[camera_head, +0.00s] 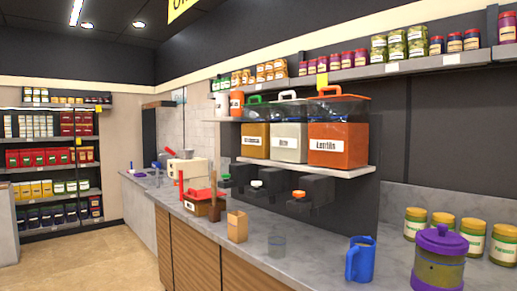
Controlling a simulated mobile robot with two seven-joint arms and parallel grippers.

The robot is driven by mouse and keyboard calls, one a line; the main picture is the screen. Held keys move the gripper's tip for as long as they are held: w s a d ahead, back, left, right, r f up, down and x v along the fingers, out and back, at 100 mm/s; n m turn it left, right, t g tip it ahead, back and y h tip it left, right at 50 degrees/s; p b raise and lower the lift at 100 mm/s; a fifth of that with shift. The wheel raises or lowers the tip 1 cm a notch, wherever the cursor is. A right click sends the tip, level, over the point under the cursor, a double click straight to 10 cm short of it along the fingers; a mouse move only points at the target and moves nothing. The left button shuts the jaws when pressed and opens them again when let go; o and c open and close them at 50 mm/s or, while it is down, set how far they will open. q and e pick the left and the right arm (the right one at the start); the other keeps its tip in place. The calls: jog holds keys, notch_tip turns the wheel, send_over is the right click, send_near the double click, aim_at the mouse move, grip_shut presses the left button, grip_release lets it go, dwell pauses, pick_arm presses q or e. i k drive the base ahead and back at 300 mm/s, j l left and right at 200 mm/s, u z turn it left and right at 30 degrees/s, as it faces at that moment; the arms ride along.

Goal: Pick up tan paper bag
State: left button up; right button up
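A small tan paper bag (237,227) stands upright on the grey counter, near its front edge and left of the middle of the view. Its front face and a side show. A red and tan container (203,209) with a brown upright handle stands just behind it to the left. Neither of my grippers is in view.
Dispensers (310,191) hang under a shelf behind. The counter (315,262) is bare between the glass and mug.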

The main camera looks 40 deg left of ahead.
aim_at(237, 221)
jog(key=u, duration=1)
